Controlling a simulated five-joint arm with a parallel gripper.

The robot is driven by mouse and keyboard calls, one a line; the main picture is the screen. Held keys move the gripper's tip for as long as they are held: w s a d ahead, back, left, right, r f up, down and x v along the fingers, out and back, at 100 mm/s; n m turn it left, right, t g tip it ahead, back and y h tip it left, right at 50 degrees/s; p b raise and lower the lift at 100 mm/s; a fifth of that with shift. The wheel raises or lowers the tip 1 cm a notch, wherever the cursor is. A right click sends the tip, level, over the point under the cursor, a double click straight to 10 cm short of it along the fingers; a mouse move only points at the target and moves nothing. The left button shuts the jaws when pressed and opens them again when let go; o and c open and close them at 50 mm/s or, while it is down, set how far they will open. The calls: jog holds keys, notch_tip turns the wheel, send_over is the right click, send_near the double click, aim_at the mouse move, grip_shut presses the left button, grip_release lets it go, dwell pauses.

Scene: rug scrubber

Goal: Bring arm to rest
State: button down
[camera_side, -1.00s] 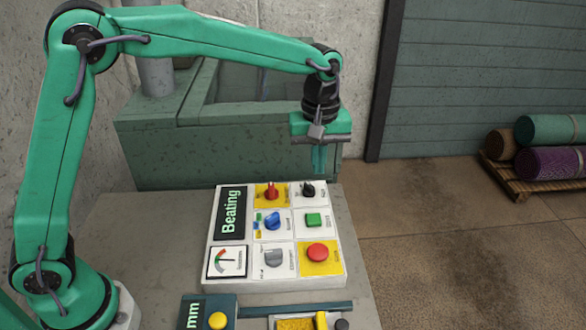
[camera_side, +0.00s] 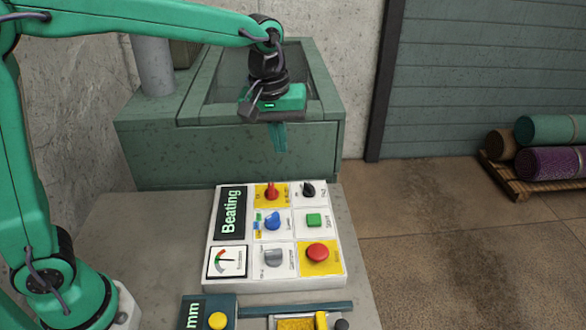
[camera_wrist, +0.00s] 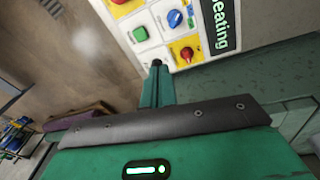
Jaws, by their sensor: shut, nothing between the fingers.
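My gripper (camera_side: 278,137) hangs pointing down in the side view, above the table's back edge and in front of the green tank. Its two fingers are together with nothing held. In the wrist view the closed fingers (camera_wrist: 156,85) point toward the control panel. The white control panel (camera_side: 209,262) lies on the table below and nearer the camera, with a display reading "Beating", a gauge, a red round button (camera_side: 317,252), a green square button (camera_side: 313,220) and several knobs. My gripper is apart from the panel.
A green tank (camera_side: 230,160) stands behind the table. A dark box with a yellow button (camera_side: 217,320) sits at the front. Rolled rugs (camera_side: 550,162) lie on a pallet at the right. The table (camera_side: 140,225) left of the panel is bare.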

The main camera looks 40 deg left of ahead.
jog(key=s+a+m+t, duration=0.2)
jog(key=s+a, duration=0.3)
jog(key=s, duration=0.5)
jog(key=s+a+m+t, duration=0.2)
jog(key=s+a+m, duration=0.2)
jog(key=s, duration=0.5)
jog(key=shift+s+a+r+m, duration=0.2)
jog(key=shift+s+a+m, duration=0.2)
jog(key=shift+a, duration=0.35)
dwell(0.6)
